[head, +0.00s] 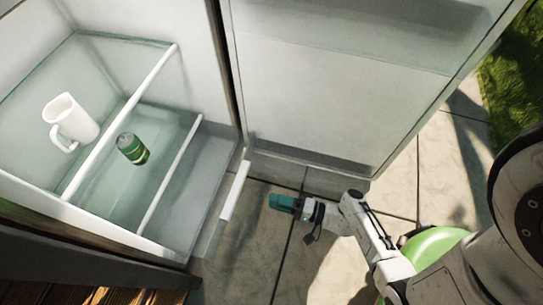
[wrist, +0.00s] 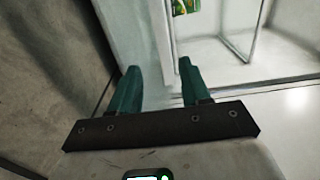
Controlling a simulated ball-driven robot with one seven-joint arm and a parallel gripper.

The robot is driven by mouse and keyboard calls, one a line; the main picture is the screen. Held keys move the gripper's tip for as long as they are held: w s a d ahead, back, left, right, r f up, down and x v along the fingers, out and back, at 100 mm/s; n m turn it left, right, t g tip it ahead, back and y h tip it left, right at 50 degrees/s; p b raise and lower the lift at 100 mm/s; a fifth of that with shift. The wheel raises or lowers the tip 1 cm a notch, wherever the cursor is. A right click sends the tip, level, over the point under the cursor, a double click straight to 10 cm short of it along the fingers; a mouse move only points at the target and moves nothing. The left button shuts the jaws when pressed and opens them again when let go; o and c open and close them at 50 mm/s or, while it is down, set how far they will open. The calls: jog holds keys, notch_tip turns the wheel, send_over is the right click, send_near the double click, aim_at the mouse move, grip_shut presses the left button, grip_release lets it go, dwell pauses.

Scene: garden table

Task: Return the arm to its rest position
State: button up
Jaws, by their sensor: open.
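My gripper (head: 284,203) is low in front of the open fridge in the head view, above the paved floor and apart from the shelves. In the wrist view its two teal fingers (wrist: 156,85) are spread apart with nothing between them. My white arm reaches in from the lower right of the head view.
The open fridge (head: 190,215) holds a white pitcher (head: 78,118) and a green can (head: 132,148) on glass shelves. The can also shows at the top of the wrist view (wrist: 186,6). The open fridge door (head: 320,90) stands behind my gripper. Stone paving (head: 400,180) and grass (head: 515,75) lie to the right.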

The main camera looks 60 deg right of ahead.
jog(key=s+a+r+n+g+y+p, duration=0.4)
jog(key=a+n+g, duration=0.4)
jog(key=n+g, duration=0.45)
jog(key=s+d+r+n+g+h+p, duration=0.1)
jog(key=d+r+g+h, duration=0.1)
jog(key=d+r+h, duration=0.45)
jog(key=s+d+r+n+g+h+p, duration=0.1)
jog(key=d+r+g+h+p, duration=0.15)
jog(key=r, duration=0.75)
notch_tip(320, 180, up, 36)
jog(key=a+p, duration=0.1)
jog(key=p, duration=3.4)
jog(key=shift+r+t+p, duration=0.2)
jog(key=shift+t+p, duration=0.1)
jog(key=shift+s+f, duration=0.1)
jog(key=shift+s, duration=0.05)
